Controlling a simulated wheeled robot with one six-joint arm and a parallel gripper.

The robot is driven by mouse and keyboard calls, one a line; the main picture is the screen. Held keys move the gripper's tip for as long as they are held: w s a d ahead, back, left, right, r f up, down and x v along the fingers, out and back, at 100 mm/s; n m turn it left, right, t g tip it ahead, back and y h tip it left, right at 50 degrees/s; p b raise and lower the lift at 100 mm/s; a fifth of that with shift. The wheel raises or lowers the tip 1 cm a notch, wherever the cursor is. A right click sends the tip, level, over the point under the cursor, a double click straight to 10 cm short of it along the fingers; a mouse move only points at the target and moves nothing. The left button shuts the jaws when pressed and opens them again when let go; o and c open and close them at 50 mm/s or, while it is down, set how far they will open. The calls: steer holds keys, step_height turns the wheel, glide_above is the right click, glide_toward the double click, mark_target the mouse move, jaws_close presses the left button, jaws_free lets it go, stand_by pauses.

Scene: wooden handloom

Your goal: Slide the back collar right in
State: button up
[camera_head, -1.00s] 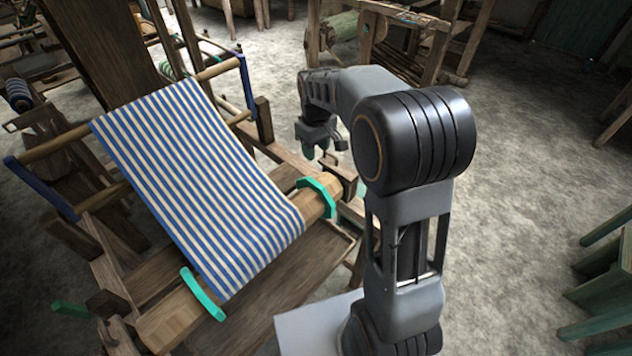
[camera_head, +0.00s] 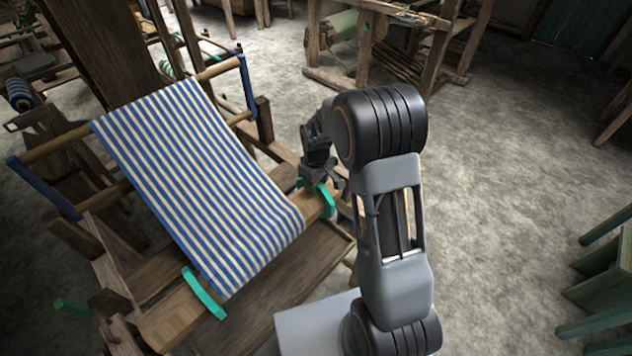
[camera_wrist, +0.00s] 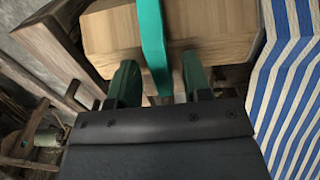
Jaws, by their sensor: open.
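The striped blue and white cloth (camera_head: 205,185) runs down over a pale wooden beam (camera_head: 172,318). The back collar, a teal curved band (camera_head: 326,203), sits around the far end of this beam, beyond the cloth's edge. A matching front collar (camera_head: 204,293) sits at the near side of the cloth. My gripper (camera_head: 322,182) is over the back collar and partly hides it. In the wrist view, my gripper (camera_wrist: 160,68) is open, with one green finger on each side of the back collar (camera_wrist: 152,40). Gaps show on both sides; contact lower down cannot be told.
The cloth (camera_wrist: 290,80) is close on the right in the wrist view. A dark wooden frame post (camera_wrist: 42,50) is on the left, near the beam's end. Open floor (camera_head: 500,200) lies right of my arm.

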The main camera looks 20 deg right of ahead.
steer(key=shift+f, duration=0.25)
steer(key=shift+c, duration=0.3)
jaws_close()
